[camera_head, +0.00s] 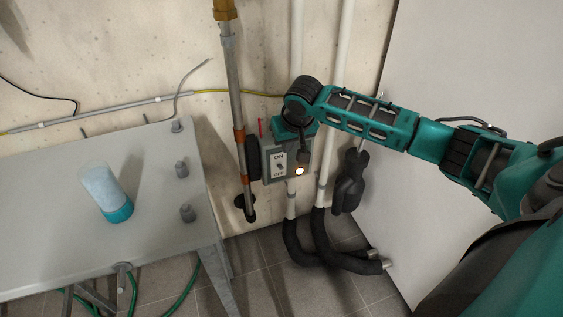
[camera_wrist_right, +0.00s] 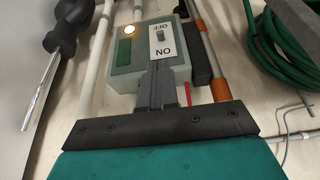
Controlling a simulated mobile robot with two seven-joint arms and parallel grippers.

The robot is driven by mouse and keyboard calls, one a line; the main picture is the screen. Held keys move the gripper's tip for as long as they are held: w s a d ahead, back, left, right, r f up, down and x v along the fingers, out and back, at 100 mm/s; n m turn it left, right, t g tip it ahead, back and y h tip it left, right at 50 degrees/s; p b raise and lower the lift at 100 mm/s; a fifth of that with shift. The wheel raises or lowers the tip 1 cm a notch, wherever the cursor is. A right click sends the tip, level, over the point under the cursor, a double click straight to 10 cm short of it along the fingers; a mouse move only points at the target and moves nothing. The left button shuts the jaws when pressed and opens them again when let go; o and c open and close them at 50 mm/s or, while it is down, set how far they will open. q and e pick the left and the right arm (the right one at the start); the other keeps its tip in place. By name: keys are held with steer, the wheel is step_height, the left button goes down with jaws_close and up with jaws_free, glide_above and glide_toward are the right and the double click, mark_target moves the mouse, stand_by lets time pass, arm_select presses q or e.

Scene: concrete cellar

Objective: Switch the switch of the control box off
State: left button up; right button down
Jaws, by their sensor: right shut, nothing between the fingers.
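The grey control box (camera_head: 272,178) is mounted by the wall pipes; it also shows in the right wrist view (camera_wrist_right: 125,73). Its white switch plate (camera_head: 281,170) reads ON at the top and OFF at the bottom. The small switch (camera_wrist_right: 160,36) sits between the labels; I cannot clearly tell which way it is tilted. The round lamp (camera_head: 299,171) glows. My right gripper (camera_head: 304,156) is shut and empty, in front of the box's upper part. In the wrist view its fingertips (camera_wrist_right: 157,75) are at the box's ON-side edge; contact is unclear. My left gripper is out of view.
A copper-jointed pipe (camera_head: 238,110) runs left of the box. A black-handled screwdriver (camera_head: 349,182) hangs to its right, by the pale panel (camera_head: 455,60). The grey table (camera_head: 50,215) at left holds a blue-capped bottle (camera_head: 103,190). Black hoses (camera_head: 320,250) lie below.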

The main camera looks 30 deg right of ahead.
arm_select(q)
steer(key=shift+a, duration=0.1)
arm_select(e)
steer(key=b, duration=0.4)
glide_above(281, 166)
steer(key=s, duration=0.2)
steer(key=f, duration=0.7)
steer(key=shift+a+f, duration=0.25)
steer(key=shift+f, duration=0.15)
steer(key=shift+w+f, duration=0.3)
steer(key=shift+f, duration=0.35)
steer(key=shift+w+d, duration=0.1)
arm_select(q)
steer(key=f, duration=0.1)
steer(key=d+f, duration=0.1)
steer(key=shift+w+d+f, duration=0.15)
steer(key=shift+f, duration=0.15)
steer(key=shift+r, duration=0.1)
